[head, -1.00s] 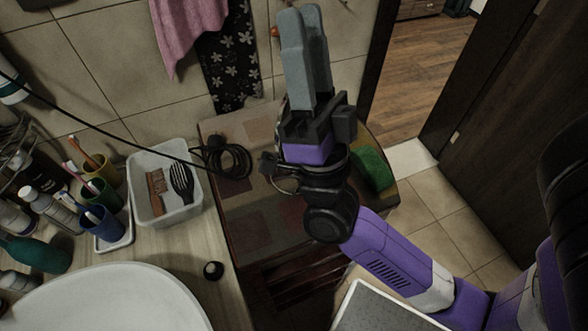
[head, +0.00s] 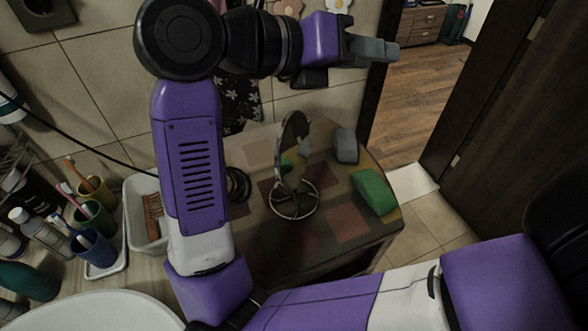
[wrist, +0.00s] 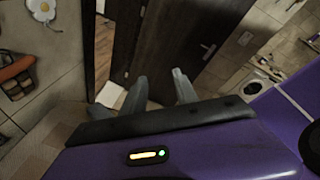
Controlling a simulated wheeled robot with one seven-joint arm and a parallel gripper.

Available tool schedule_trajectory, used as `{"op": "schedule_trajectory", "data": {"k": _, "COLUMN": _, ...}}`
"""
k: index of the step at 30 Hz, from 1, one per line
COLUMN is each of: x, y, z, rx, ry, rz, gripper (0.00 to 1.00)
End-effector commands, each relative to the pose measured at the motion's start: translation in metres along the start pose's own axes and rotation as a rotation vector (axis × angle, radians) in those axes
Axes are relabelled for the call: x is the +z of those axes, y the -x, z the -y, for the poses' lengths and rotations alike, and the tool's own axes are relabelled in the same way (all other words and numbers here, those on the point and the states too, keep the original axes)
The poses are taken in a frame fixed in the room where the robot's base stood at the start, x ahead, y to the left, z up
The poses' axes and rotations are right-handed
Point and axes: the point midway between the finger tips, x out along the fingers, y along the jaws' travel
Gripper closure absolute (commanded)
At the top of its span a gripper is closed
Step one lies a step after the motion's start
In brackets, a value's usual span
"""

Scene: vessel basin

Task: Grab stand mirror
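The stand mirror (head: 292,150) is a round mirror seen nearly edge-on. I cannot make out the mirror in the wrist view.
A green sponge (head: 374,191) and a grey block-like item (head: 346,145) lie right of the mirror. A black cable coil (head: 238,184) lies left of it, partly behind my arm. A white bin (head: 139,211), cups with toothbrushes and a sink (head: 90,312) are further left.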

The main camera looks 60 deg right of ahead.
Motion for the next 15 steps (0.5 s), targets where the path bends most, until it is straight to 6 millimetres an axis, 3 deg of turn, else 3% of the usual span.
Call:
{"op": "schedule_trajectory", "data": {"k": 6, "x": -0.032, "y": 0.04, "z": -0.049, "rx": 0.329, "ry": 0.016, "rz": -0.325, "gripper": 0.65}}
{"op": "schedule_trajectory", "data": {"k": 15, "x": -0.055, "y": 0.104, "z": -0.079, "rx": 0.629, "ry": 0.073, "rz": -0.597, "gripper": 0.65}}
